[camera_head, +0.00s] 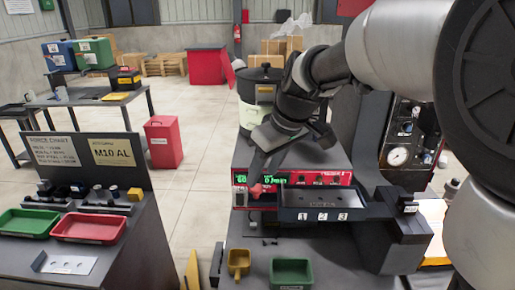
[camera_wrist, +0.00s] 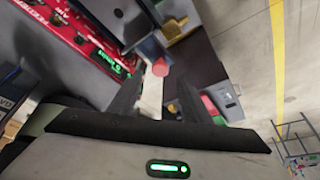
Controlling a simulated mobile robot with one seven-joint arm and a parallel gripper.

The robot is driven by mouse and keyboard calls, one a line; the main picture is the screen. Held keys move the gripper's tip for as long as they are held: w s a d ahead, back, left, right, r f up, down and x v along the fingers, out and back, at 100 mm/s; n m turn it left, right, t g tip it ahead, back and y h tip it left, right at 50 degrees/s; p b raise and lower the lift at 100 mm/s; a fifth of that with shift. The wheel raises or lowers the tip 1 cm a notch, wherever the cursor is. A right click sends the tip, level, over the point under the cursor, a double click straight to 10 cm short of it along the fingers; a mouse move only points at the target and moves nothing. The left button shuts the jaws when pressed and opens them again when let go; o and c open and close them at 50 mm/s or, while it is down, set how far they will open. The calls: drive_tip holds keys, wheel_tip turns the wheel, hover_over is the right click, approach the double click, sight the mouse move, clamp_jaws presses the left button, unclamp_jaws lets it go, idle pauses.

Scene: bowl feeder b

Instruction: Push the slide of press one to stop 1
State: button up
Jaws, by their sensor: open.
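A red-fronted machine (camera_head: 320,178) with green digits stands in the middle of the head view. A dark tray-like part (camera_head: 322,199) sits before it, with white labels 1, 2 and 3 (camera_head: 322,216) on its front. A red knob (camera_head: 257,189) is at its left; a red knob also shows in the wrist view (camera_wrist: 160,68). I cannot tell for sure which part is the slide. My gripper (camera_head: 265,170) points down at the machine's left side, close to the knob. It is open and holds nothing visible. Whether it touches the knob is unclear.
A yellow scoop (camera_head: 238,262) and a green tray (camera_head: 291,272) lie on the bench in front. A dark block (camera_head: 402,228) stands at the right of the labelled part. A side table at left carries green (camera_head: 27,222) and red (camera_head: 89,228) trays.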

sight(257, 187)
drive_tip(key=x, duration=0.5)
clamp_jaws()
